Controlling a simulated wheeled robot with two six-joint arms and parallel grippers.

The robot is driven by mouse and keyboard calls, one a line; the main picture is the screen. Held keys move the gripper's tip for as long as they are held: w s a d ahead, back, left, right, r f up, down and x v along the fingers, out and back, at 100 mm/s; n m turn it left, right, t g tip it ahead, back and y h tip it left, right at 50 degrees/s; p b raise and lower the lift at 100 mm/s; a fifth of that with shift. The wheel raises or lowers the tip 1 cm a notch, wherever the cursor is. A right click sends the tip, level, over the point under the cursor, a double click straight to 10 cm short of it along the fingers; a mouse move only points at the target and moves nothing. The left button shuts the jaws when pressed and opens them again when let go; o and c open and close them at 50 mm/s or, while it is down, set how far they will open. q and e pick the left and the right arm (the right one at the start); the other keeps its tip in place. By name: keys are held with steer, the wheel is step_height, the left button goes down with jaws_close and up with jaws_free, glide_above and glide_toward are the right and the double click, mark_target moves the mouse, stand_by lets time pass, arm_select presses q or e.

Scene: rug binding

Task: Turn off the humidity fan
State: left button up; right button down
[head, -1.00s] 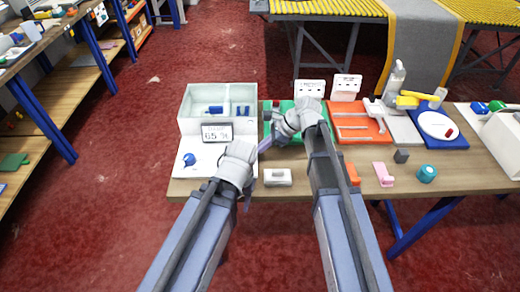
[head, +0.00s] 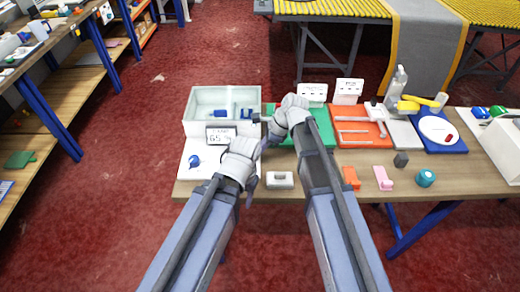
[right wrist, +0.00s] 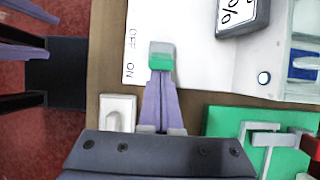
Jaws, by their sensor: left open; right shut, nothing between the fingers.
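The humidity unit is a pale box (head: 253,96) with a percent display (head: 221,135) in front and a white panel (head: 190,181) with a blue knob (head: 195,160). In the right wrist view the panel (right wrist: 190,75) bears the words OFF and ON. A small grey and green block (right wrist: 161,57), perhaps the switch, shows at my right fingertips; I cannot tell whether they touch it. My right gripper (head: 264,118) is shut and empty, near the box's front right corner. My left gripper (head: 260,168) is open at the panel's right edge and hides part of it.
A white block with a grey top (head: 280,179) lies right of the panel. A green mat (head: 322,133), an orange tray (head: 362,136) and a blue board (head: 458,146) fill the table to the right. Orange and pink (head: 383,178) pieces lie near the front edge.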

steer(key=shift+a+r+h+p, duration=0.45)
steer(key=shift+h+p, duration=0.15)
steer(key=shift+p, duration=0.05)
steer(key=shift+a+r+h+p, duration=0.25)
steer(key=shift+a+h+p, duration=0.25)
steer(key=shift+h+p, duration=0.25)
steer(key=shift+w+a+h, duration=0.1)
steer(key=shift+a+h, duration=0.15)
steer(key=shift+h, duration=0.2)
steer(key=shift+a, duration=0.45)
steer(key=shift+d, duration=0.15)
steer(key=shift+r, duration=0.1)
steer(key=shift+r+p, duration=0.7)
steer(key=shift+p, duration=0.3)
